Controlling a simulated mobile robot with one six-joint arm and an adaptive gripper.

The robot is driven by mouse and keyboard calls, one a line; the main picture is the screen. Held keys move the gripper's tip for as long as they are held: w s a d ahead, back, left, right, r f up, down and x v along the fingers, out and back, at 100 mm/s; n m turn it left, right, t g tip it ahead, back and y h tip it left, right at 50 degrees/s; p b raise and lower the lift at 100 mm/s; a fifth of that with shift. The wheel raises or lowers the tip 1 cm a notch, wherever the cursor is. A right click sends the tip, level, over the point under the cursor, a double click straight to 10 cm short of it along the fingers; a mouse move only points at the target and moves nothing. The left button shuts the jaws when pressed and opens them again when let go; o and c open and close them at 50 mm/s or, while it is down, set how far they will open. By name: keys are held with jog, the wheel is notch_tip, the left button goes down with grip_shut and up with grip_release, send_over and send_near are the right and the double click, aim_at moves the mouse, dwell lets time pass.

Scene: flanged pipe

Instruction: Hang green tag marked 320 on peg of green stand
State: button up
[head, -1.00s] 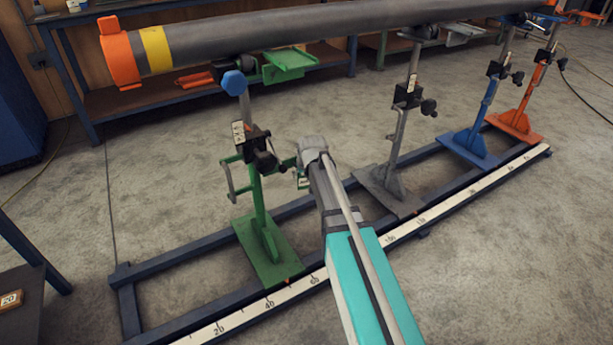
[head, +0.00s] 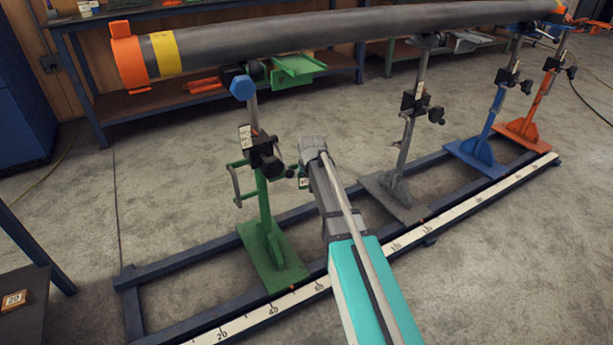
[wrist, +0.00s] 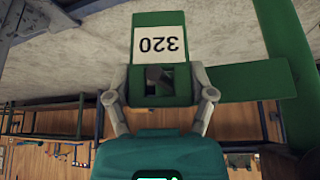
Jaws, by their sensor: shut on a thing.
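My gripper (wrist: 160,95) is shut on the green tag (wrist: 160,85), with one grey finger at each side of it. The tag's white label reads 320, upside down in the wrist view, and a dark opening shows below the label. The green stand (head: 265,220) stands upright on the rail frame, just left of my gripper in the head view. In the wrist view a green bar of the stand (wrist: 245,88) reaches toward the tag's right side from a green upright (wrist: 288,40). Whether peg and tag touch, I cannot tell.
A long grey pipe (head: 330,32) with an orange end lies above the stands. A grey stand (head: 405,150), a blue stand (head: 485,140) and an orange stand (head: 535,115) stand farther right. A scale strip (head: 400,240) runs along the frame's front.

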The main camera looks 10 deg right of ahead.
jog(key=shift+w+a, duration=0.15)
jog(key=shift+w, duration=0.15)
dwell(0.6)
jog(key=o, duration=0.9)
jog(key=shift+c, duration=0.2)
jog(key=shift+s, duration=0.1)
